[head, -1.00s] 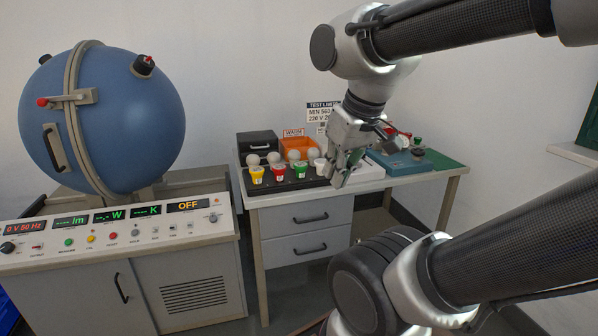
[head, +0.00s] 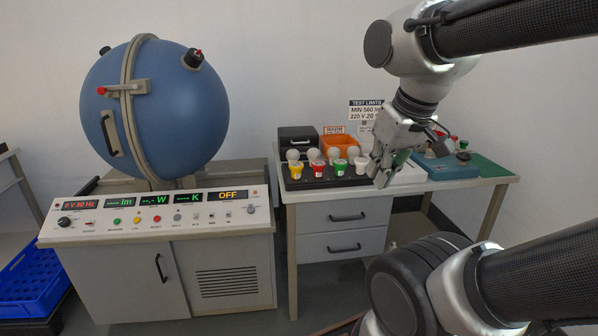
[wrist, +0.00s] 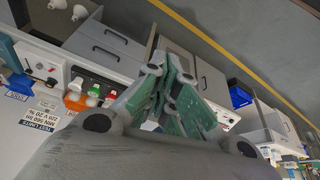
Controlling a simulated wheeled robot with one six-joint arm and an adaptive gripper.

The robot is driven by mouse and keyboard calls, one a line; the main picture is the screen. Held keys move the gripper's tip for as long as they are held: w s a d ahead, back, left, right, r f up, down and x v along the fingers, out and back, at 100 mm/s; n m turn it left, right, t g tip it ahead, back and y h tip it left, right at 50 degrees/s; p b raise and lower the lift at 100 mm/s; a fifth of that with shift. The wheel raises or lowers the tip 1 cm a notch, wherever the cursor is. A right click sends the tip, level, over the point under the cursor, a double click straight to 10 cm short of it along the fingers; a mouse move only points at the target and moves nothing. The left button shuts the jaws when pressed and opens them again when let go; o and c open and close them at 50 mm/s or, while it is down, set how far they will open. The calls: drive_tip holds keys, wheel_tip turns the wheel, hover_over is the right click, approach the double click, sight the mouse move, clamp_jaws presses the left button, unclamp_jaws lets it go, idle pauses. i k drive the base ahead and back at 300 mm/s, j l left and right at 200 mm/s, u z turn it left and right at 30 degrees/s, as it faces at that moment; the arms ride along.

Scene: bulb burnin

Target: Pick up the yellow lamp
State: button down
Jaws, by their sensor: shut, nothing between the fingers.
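The yellow lamp (head: 296,170) stands upright at the left end of the front row of lamps, in a black tray (head: 318,182) on the bench. It has a yellow collar and a pale globe above. A red lamp (head: 317,168), a green lamp (head: 340,167) and a white lamp (head: 361,165) stand to its right. My gripper (head: 382,180) is shut and empty, pointing down, right of the white lamp and well apart from the yellow one. Its fingers (wrist: 172,110) fill the middle of the wrist view, where I cannot pick out the yellow lamp.
A dark box (head: 298,137) and an orange bin (head: 339,145) stand behind the tray. A teal device (head: 446,167) is right of my gripper. A big blue sphere (head: 160,112) stands over a control console (head: 160,222) at left. A blue crate (head: 35,280) sits at far left.

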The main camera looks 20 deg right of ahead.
sight(297, 167)
drive_tip(key=i+l, duration=0.6)
drive_tip(key=l, duration=0.25)
drive_tip(key=i+l+u, duration=0.1)
drive_tip(key=i+l, duration=0.25)
